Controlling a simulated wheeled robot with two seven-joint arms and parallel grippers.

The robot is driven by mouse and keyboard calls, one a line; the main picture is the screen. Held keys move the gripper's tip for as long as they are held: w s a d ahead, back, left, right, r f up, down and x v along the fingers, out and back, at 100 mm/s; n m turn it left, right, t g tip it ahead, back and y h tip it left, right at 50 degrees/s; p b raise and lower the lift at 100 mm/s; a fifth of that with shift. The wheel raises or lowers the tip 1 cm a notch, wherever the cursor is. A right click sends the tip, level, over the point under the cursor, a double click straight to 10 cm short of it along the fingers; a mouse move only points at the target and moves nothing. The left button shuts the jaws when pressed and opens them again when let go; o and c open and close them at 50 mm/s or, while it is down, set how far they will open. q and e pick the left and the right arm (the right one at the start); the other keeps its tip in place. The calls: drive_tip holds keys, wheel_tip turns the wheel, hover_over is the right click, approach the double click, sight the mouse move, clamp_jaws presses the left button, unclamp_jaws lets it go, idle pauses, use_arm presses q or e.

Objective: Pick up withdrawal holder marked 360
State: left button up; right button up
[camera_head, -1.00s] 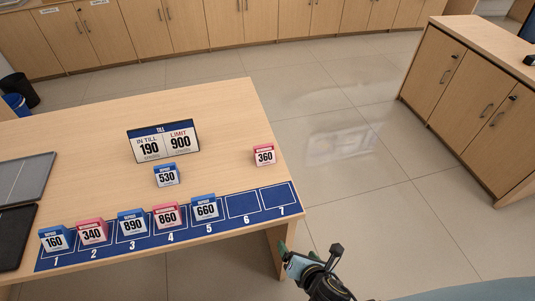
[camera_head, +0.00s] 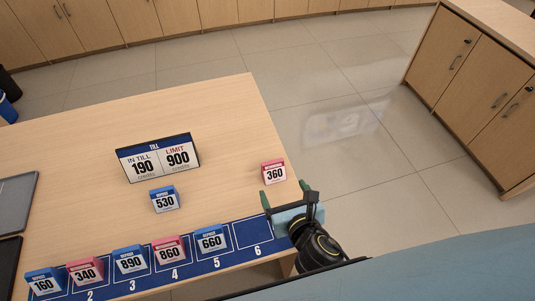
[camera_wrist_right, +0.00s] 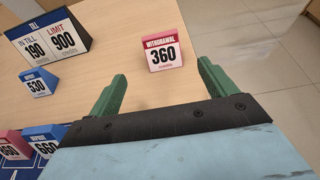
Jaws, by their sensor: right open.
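The withdrawal holder marked 360 (camera_head: 274,172) is a small pink-red and white block standing upright near the right edge of the counter. In the right wrist view the holder (camera_wrist_right: 164,53) shows ahead, between and beyond the fingertips. My right gripper (camera_head: 284,190) is just in front of the holder, with green fingers spread and nothing between them. It also shows in the right wrist view (camera_wrist_right: 160,82), apart from the holder. My left gripper is not in view.
A till sign (camera_head: 158,157) reading 190 and 900 stands left of the holder. A blue deposit holder marked 530 (camera_head: 164,199) stands before it. Several holders stand on the blue numbered mat (camera_head: 245,235). The wood around the 360 holder is clear.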

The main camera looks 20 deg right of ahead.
sight(274, 170)
drive_tip(key=b+x, duration=0.1)
drive_tip(key=x, duration=0.5)
drive_tip(key=shift+w+f, duration=0.2)
drive_tip(key=shift+w, duration=0.1)
drive_tip(key=shift+w+f, duration=0.1)
drive_tip(key=shift+w, duration=0.4)
drive_tip(key=shift+w+f+b, duration=0.2)
drive_tip(key=shift+w+b, duration=0.15)
drive_tip(key=shift+b, duration=0.05)
drive_tip(key=b+x, duration=0.1)
drive_tip(key=x, duration=0.2)
drive_tip(key=shift+w+d+f, duration=0.1)
drive_tip(key=shift+w, duration=0.55)
drive_tip(key=shift+c, duration=0.2)
drive_tip(key=c, duration=0.7)
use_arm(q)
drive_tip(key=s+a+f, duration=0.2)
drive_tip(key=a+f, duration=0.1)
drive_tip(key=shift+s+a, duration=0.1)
use_arm(e)
drive_tip(key=c, duration=0.3)
